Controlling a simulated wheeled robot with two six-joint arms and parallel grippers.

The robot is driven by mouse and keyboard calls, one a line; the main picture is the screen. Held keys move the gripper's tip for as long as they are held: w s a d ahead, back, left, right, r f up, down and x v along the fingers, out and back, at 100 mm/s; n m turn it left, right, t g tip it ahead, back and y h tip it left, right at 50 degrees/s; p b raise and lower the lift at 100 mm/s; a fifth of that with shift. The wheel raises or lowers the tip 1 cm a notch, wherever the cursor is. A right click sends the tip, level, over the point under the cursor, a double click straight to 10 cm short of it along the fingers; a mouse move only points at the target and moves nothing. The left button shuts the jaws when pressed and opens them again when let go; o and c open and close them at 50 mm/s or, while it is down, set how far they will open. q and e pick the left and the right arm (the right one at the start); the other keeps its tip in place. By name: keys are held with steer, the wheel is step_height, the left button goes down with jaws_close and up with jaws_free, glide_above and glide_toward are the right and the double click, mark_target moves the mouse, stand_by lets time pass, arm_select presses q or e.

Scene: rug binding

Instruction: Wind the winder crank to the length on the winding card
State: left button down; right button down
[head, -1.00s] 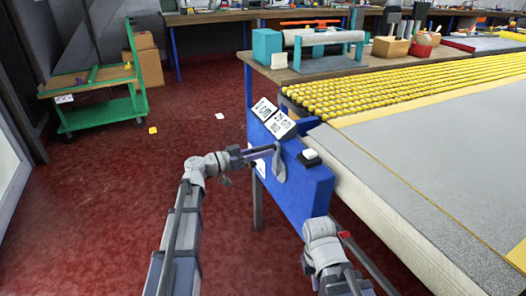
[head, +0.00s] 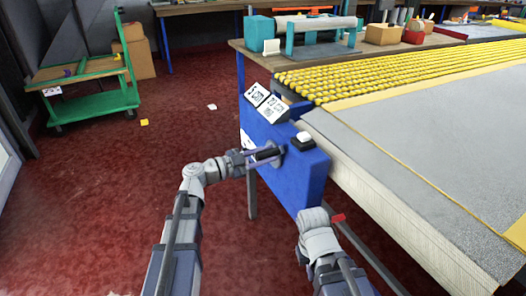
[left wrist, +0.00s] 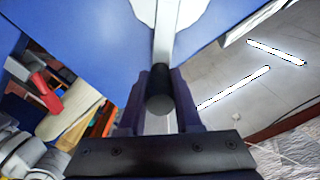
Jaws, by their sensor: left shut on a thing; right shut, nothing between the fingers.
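The blue winder box (head: 300,180) hangs at the table's near left corner. My left gripper (head: 268,154) is shut on the crank's dark round handle (left wrist: 160,92), seen between its fingers in the left wrist view. The pale metal crank arm (left wrist: 165,35) runs up from the handle there; in the head view my gripper mostly hides the crank. The white length display (head: 256,95) on the box seems to read 5 cm. The winding card (head: 273,108) beside it shows a centimetre figure starting with 2. My right gripper (head: 320,218) is low before the box's right end, shut and empty.
A white button on a dark base (head: 304,139) sits on top of the box. The grey rug (head: 430,140) with yellow edging covers the table at right. A green cart (head: 95,103) stands back left. The red floor at left is mostly clear.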

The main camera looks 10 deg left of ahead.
arm_select(q)
step_height(320, 180, down, 9)
steer(key=s+d+m+b, duration=0.2)
steer(key=b, duration=0.7)
steer(key=w+a+f+m+b, duration=0.1)
steer(key=w+a+f+b, duration=0.3)
steer(key=f+b, duration=0.2)
steer(key=shift+w+f, duration=0.35)
steer(key=shift+f, duration=0.05)
steer(key=c, duration=1.5)
jaws_free()
steer(key=shift+s+d+r, duration=0.1)
steer(key=o, duration=0.9)
steer(key=shift+s, duration=0.1)
